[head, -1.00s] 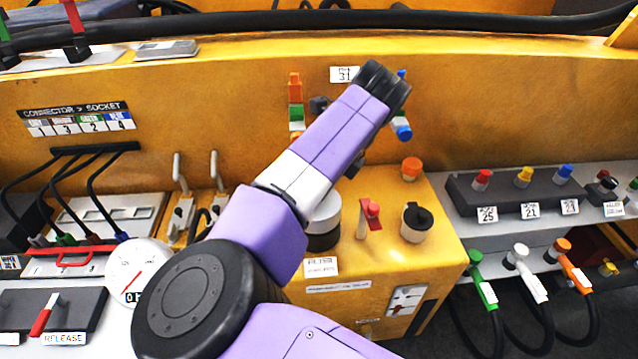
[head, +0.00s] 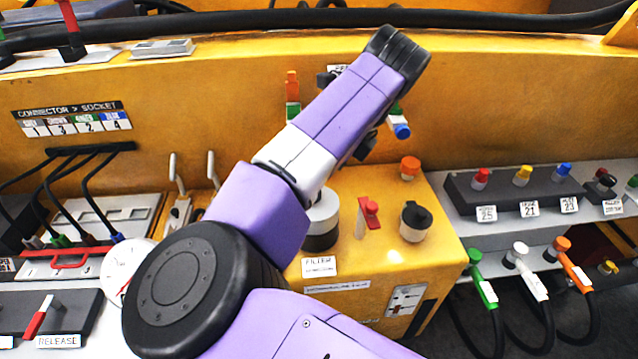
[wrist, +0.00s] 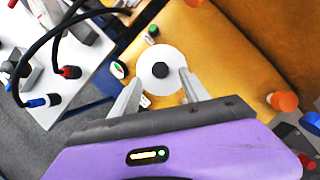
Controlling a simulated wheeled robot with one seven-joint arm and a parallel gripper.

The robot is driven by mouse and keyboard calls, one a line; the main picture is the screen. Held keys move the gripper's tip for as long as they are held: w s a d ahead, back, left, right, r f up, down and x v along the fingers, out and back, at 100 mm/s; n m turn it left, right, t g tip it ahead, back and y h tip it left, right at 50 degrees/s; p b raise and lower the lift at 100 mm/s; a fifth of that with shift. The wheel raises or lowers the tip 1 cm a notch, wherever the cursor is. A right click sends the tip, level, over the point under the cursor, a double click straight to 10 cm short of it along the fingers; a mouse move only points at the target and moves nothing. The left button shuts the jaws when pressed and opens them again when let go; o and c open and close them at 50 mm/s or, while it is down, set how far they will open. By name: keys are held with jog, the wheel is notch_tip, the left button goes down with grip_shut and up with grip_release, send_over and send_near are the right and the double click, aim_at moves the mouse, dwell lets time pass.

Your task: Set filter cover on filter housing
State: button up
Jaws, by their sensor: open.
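A round white filter cover with a black centre knob (wrist: 147,72) shows in the wrist view, between and beyond my fingertips. My gripper (wrist: 159,78) is open, its fingers on either side of the cover in the picture and not closed on it. In the head view a cylinder with a pale upper part and a dark lower band (head: 321,241), the filter housing, stands on the yellow block behind the filter label. The pale part sits over the dark band; my arm hides some of its top, and I cannot tell how well it is seated. My fingers are mostly hidden in the head view.
A red lever (head: 369,212), a black-capped white cup (head: 415,222) and an orange knob (head: 410,167) stand right of the housing. The yellow wall (head: 230,90) rises behind. Coloured hose connectors (head: 520,262) hang at the right.

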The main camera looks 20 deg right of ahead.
jog(key=shift+v, duration=1.4)
